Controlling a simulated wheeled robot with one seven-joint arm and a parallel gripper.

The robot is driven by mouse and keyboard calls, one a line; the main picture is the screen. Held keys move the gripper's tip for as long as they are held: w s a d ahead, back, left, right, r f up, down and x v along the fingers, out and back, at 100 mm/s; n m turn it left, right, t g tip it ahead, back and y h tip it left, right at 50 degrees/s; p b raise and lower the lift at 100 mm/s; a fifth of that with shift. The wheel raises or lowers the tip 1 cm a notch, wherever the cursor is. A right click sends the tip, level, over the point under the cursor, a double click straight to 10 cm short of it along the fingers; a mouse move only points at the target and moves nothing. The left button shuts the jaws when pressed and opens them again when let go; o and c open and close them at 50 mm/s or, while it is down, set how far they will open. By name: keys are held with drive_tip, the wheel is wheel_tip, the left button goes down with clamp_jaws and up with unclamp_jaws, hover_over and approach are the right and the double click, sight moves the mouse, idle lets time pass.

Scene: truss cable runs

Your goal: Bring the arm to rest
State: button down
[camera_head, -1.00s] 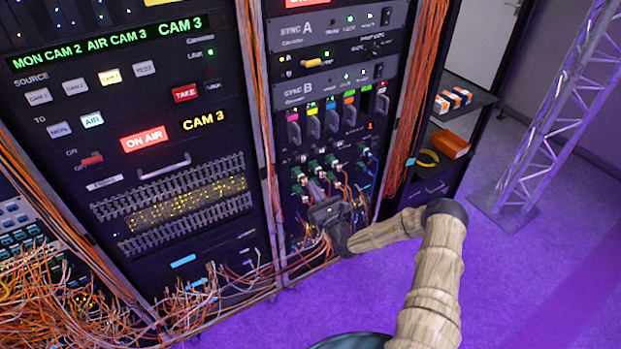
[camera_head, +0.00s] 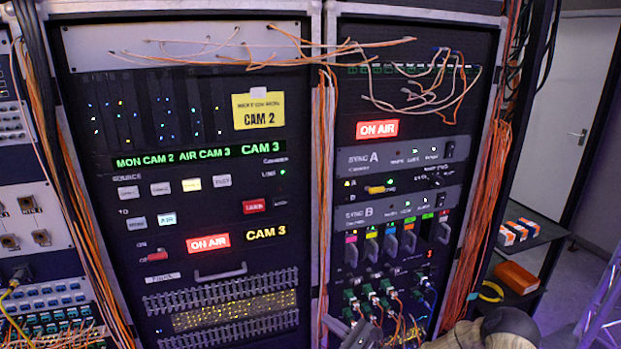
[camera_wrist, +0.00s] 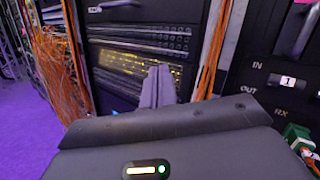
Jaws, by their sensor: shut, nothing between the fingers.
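My gripper (camera_head: 340,323) shows at the bottom edge of the head view, just below the green connectors (camera_head: 368,293) of the right rack. In the wrist view its two grey fingers (camera_wrist: 158,84) are together with nothing between them. They point towards the yellow-lit panel (camera_wrist: 128,66) of the left rack, with a visible gap in depth that I cannot measure. A wood-patterned link of my arm (camera_head: 480,332) shows at the bottom right; the rest is below the frame.
Orange cable bundles (camera_head: 487,190) hang beside the right rack. A green connector (camera_wrist: 297,134) is close at the wrist view's right. A shelf holds an orange box (camera_head: 517,277). A truss (camera_head: 602,310) stands far right. Purple floor (camera_wrist: 32,135) is open at left.

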drive_tip(key=s+a+r+n+g+h, duration=0.1)
drive_tip(key=s+a+n+g+h, duration=0.15)
drive_tip(key=s+n+g, duration=0.55)
drive_tip(key=s+a+r+n+g+h, duration=0.1)
drive_tip(key=s+a+n+g+h, duration=0.15)
drive_tip(key=s+n+g, duration=0.55)
drive_tip(key=s+d+r+n+t+h, duration=0.6)
drive_tip(key=s+d+r+h, duration=0.4)
drive_tip(key=d, duration=0.4)
drive_tip(key=shift+s+r+h, duration=0.15)
drive_tip(key=shift+s+h, duration=0.2)
drive_tip(key=shift+h, duration=0.25)
drive_tip(key=shift+w, duration=0.1)
